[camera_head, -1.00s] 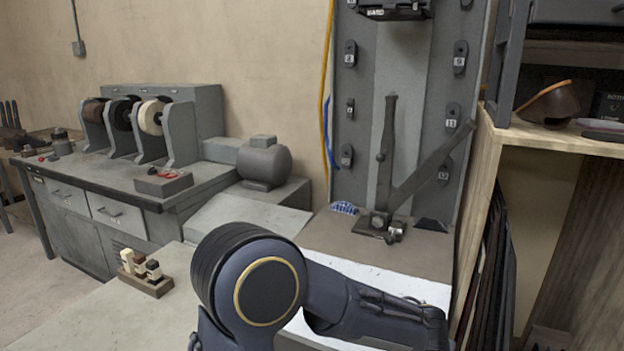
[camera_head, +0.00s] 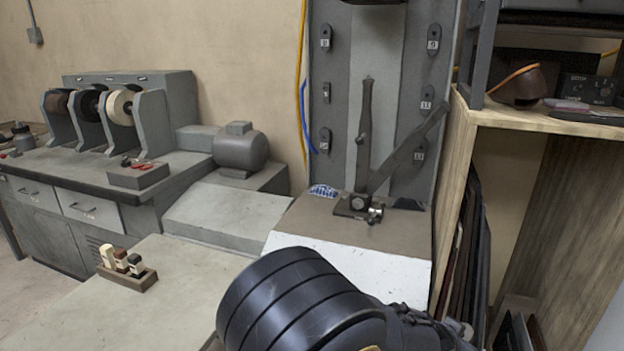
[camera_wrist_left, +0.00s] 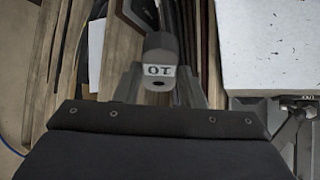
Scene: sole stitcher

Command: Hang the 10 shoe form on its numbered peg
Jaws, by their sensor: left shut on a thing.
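My left gripper (camera_wrist_left: 160,88) is shut on the grey shoe form (camera_wrist_left: 160,62), whose label reads 10 upside down in the left wrist view. The form's far part is hard to make out against the shelf. In the head view my left arm crosses the bottom, and the gripper and form cannot be made out there. The grey upright panel (camera_head: 385,45) carries dark numbered forms in two columns. The right column shows a 9 form (camera_head: 432,40) and an 11 form (camera_head: 427,98). Between two left-column forms is a smaller bare fitting (camera_head: 326,92), its number unreadable. My right gripper is not in view.
A metal lever (camera_head: 366,135) and a slanting bar (camera_head: 408,150) stand before the panel. A wooden shelf unit (camera_head: 540,122) is close on the right. A motor (camera_head: 240,150) and spool bench (camera_head: 90,165) stand left. A small block holder (camera_head: 128,275) sits on the front bench.

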